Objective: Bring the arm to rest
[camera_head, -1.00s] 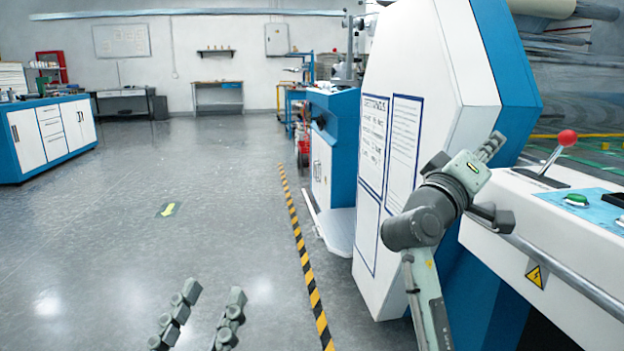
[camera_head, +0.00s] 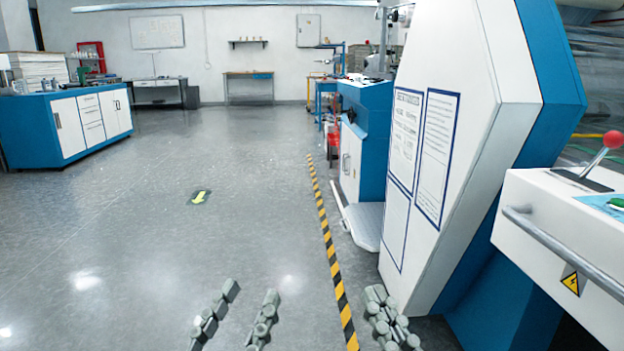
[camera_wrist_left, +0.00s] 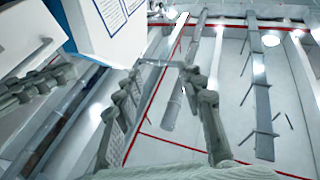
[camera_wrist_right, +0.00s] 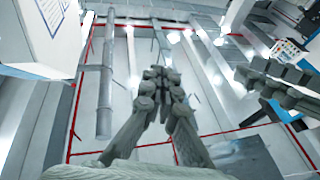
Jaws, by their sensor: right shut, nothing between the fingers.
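My left gripper (camera_head: 238,318) shows at the bottom of the head view, its two fingers apart and nothing between them. The left wrist view also shows these fingers (camera_wrist_left: 165,95) spread and empty. My right gripper (camera_head: 391,318) is low at the bottom, right of the striped floor line, with its fingers together. In the right wrist view its fingertips (camera_wrist_right: 160,80) meet with nothing between them. Both grippers hang in front of me, apart from each other and clear of the machine as far as I can see.
A white and blue machine (camera_head: 470,130) with printed sheets stands at the right. A white console (camera_head: 535,205) with a rail and a red-knobbed lever (camera_head: 606,146) is at the far right. A striped floor line (camera_head: 331,250) runs beside the machine. Open floor lies left; a blue cabinet (camera_head: 35,135) stands beyond.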

